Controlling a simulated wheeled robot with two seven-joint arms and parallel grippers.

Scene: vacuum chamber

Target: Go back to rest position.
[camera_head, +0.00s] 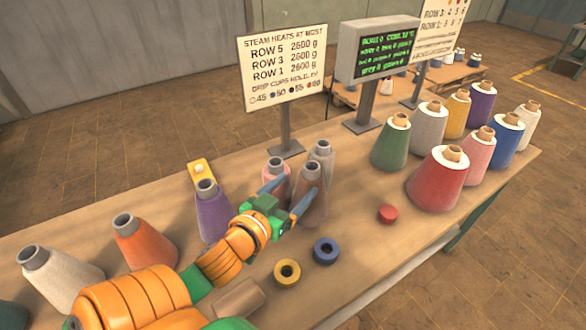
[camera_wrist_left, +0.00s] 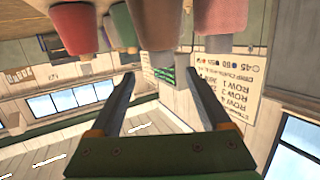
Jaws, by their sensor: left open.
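My left arm comes in from the lower left over the table. My left gripper (camera_head: 294,187) is open, its two fingers spread beside the brownish cone (camera_head: 311,195) and the pink cone (camera_head: 275,180). A grey cone (camera_head: 322,158) stands just behind them. In the left wrist view the gripper (camera_wrist_left: 158,82) shows spread fingers with nothing between them; the picture is upside down, with several cones along its top edge. Whether a finger touches a cone, I cannot tell. My right gripper is not in view.
The wooden table (camera_head: 400,240) holds purple (camera_head: 212,212), orange (camera_head: 143,242) and white (camera_head: 60,275) cones at left, and several cones at right. A yellow ring (camera_head: 287,272), blue ring (camera_head: 326,251) and red cap (camera_head: 388,214) lie in front. A sign (camera_head: 283,68) and screen (camera_head: 380,52) stand behind.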

